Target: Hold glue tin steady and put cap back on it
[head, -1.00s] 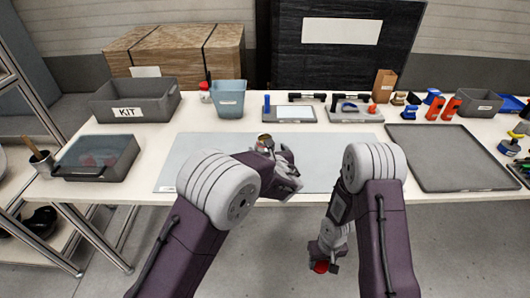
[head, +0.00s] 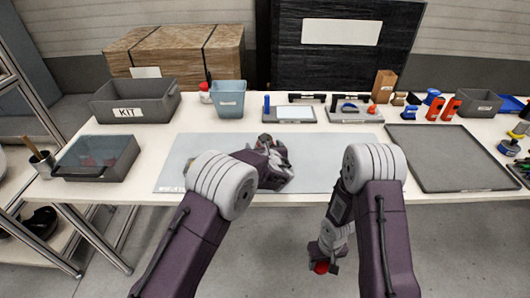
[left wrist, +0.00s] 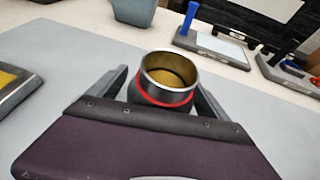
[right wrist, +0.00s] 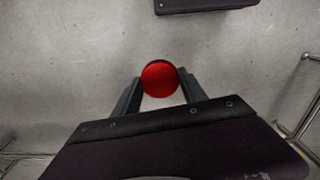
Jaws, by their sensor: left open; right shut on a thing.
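The open glue tin (left wrist: 168,95), a metal cylinder with a red band and amber inside, stands upright on the grey-blue mat (head: 325,150). My left gripper (left wrist: 164,82) is open, with one finger on each side of the tin; contact cannot be made out. In the head view the left gripper (head: 268,143) hides most or all of the tin. My right gripper (right wrist: 160,84) is shut on the round red cap (right wrist: 160,78). In the head view the right gripper and cap (head: 321,267) hang low in front of the table, over the floor.
A blue-grey bin (head: 229,110) and a tablet stand (head: 292,120) are behind the mat. A dark tray (head: 460,180) lies at the right. The mat's right half is clear.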

